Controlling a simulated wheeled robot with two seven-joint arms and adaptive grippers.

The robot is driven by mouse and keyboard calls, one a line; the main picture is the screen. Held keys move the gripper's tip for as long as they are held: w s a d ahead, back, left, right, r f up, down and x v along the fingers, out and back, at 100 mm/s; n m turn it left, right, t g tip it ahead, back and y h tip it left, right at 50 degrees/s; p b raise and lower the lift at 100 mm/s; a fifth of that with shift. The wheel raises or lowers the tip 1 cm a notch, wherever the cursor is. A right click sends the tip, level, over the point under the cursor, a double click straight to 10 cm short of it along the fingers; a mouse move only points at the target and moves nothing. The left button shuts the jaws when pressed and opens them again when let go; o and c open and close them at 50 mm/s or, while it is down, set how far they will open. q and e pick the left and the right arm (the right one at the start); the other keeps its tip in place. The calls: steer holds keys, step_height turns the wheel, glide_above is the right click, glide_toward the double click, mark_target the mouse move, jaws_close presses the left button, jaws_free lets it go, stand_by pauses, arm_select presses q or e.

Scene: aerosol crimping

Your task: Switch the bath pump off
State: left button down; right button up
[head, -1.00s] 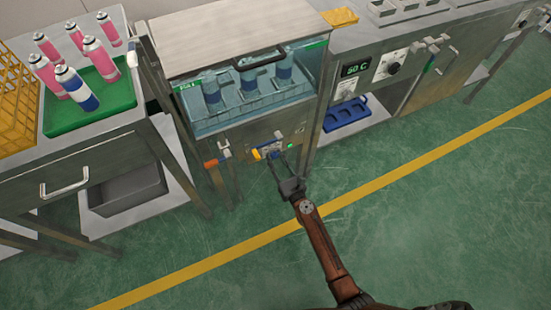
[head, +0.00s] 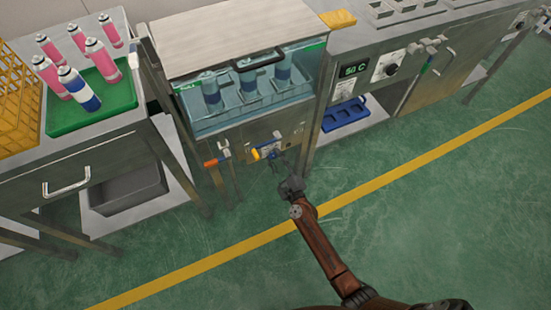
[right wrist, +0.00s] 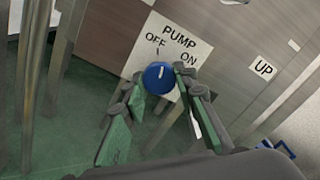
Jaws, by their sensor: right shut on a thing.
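The blue pump knob (right wrist: 159,77) sits on a white plate (right wrist: 196,47) marked PUMP, OFF and ON. The white mark on the knob points up, towards the OFF side of the plate. My right gripper (right wrist: 160,84) has its green-padded fingers on either side of the knob and is shut on it. In the head view the right gripper (head: 279,166) reaches the front of the water bath (head: 235,108), below its glass tank. The knob is small and partly hidden there. My left gripper is not in view.
A yellow handle (head: 255,154) and an orange handle (head: 210,163) are just left of the knob. A green tray (head: 92,117) with several cans stands on the left table. The green floor in front is clear.

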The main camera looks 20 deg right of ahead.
steer(key=shift+n, duration=0.9)
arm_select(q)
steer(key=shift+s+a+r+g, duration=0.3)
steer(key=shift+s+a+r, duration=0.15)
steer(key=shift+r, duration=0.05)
arm_select(e)
steer(key=shift+n, duration=0.3)
steer(key=o, duration=0.7)
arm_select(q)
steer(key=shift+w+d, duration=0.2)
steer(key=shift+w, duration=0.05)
arm_select(e)
steer(key=o, duration=0.5)
steer(key=shift+c, duration=0.2)
